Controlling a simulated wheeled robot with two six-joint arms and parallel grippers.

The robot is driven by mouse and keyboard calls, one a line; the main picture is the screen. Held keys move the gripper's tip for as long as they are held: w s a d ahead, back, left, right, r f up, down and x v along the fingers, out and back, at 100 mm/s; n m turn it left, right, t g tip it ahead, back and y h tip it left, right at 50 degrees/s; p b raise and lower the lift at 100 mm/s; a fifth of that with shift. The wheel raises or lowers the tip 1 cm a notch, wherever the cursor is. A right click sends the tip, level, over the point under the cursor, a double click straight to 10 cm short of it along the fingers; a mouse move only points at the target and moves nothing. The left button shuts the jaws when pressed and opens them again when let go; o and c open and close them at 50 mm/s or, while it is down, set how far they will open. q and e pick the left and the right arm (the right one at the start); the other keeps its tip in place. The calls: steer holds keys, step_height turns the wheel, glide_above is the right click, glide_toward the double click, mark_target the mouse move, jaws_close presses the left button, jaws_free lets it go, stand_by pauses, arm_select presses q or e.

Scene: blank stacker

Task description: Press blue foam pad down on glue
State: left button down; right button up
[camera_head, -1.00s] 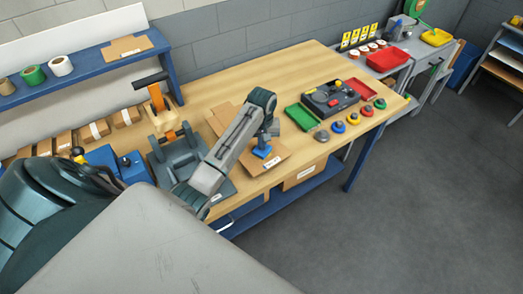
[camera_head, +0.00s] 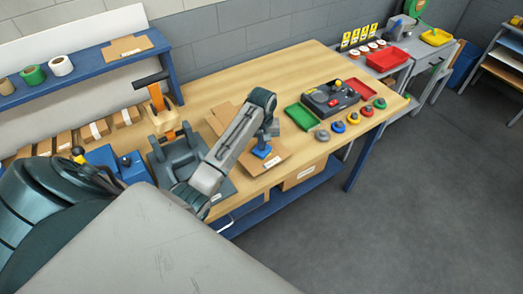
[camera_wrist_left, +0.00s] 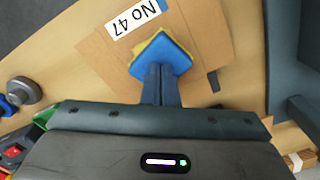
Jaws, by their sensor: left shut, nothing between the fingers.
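The blue foam pad (camera_head: 261,153) lies on a brown cardboard sheet near the bench's front edge. In the left wrist view the pad (camera_wrist_left: 172,58) is a tilted blue square beside a white "No 47" label (camera_wrist_left: 134,15). A yellow strip (camera_wrist_left: 180,43) shows along its far edge; I cannot tell whether it is glue. My left gripper (camera_head: 266,145) is above the pad, pointing down. In the wrist view its shut fingers (camera_wrist_left: 160,78) reach the pad's near edge and seem to touch it; they hold nothing. My right gripper is not in view.
The cardboard sheet (camera_head: 272,166) lies on the wooden bench (camera_head: 283,78). To the right are a green tray (camera_head: 301,117), a black box (camera_head: 333,100) and several coloured knobs. A grey clamp fixture (camera_head: 180,158) stands left of my forearm. The bench behind my arm is partly clear.

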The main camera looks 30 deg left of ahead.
arm_select(q)
steer(key=shift+f, duration=0.1)
steer(key=shift+w+r, duration=0.1)
steer(key=shift+r, duration=0.8)
step_height(320, 180, up, 6)
stand_by(0.5)
steer(key=shift+r, duration=0.1)
